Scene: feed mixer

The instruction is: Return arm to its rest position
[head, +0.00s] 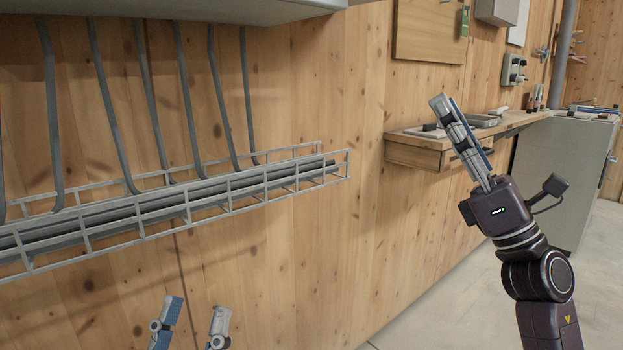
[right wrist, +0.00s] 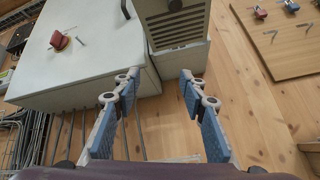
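My left gripper (head: 191,322) shows only its two fingers at the bottom edge of the head view. They stand apart with bare wood wall between them, and the rest of that arm is out of frame. My right gripper (head: 447,107) is raised at the right of the head view, its fingers pointing up and seen nearly edge-on. In the right wrist view its fingers (right wrist: 158,86) are spread apart with nothing held between them. My right arm rises from the bottom right corner.
A wire rack (head: 188,207) with long dark bars hangs on the wood wall at left. A wooden shelf (head: 415,153) with trays stands behind my right gripper. A grey cabinet (head: 560,165) is further right. The right wrist view shows a whitish box (right wrist: 85,45) and a board with padlocks (right wrist: 285,50).

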